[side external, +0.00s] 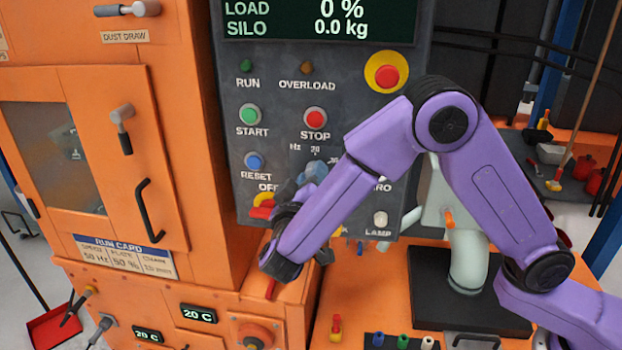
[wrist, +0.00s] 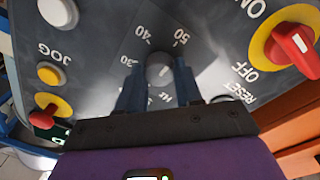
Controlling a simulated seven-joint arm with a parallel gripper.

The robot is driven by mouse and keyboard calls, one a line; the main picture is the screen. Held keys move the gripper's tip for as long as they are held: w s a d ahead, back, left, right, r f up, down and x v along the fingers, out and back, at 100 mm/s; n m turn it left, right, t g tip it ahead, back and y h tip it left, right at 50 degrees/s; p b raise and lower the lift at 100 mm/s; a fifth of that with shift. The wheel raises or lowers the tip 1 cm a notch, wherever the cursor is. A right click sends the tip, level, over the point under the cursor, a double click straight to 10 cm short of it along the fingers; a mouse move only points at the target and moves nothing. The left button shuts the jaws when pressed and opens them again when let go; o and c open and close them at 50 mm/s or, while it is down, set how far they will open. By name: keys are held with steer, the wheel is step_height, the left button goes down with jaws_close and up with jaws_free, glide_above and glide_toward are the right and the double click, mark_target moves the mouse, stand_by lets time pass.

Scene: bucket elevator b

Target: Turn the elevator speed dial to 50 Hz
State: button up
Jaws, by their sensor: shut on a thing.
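The speed dial (wrist: 158,66) is a small grey round knob on the dark control panel. In the wrist view, printed marks around it read 30, 40 and 50, with Hz below. My gripper (wrist: 158,82) is shut on the knob, one blue finger on each side. A small pale mark shows on the knob, but I cannot tell exactly which number it points to. In the side external view, my gripper (side external: 312,172) is at the panel below the STOP button, and its fingers and my arm hide the knob; part of the scale shows above.
A red and yellow OFF/ON switch (wrist: 296,43) sits close beside the dial. The panel also has a green START button (side external: 250,114), a red STOP button (side external: 315,118), a blue RESET button (side external: 254,161) and an emergency button (side external: 387,72). A run card (side external: 124,258) reads 50 Hz.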

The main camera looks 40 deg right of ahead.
steer(key=o, duration=1)
steer(key=shift+o, duration=0.2)
steer(key=v, duration=1.7)
steer(key=shift+s+a, duration=0.15)
steer(key=shift+s, duration=0.1)
steer(key=shift+f, duration=0.1)
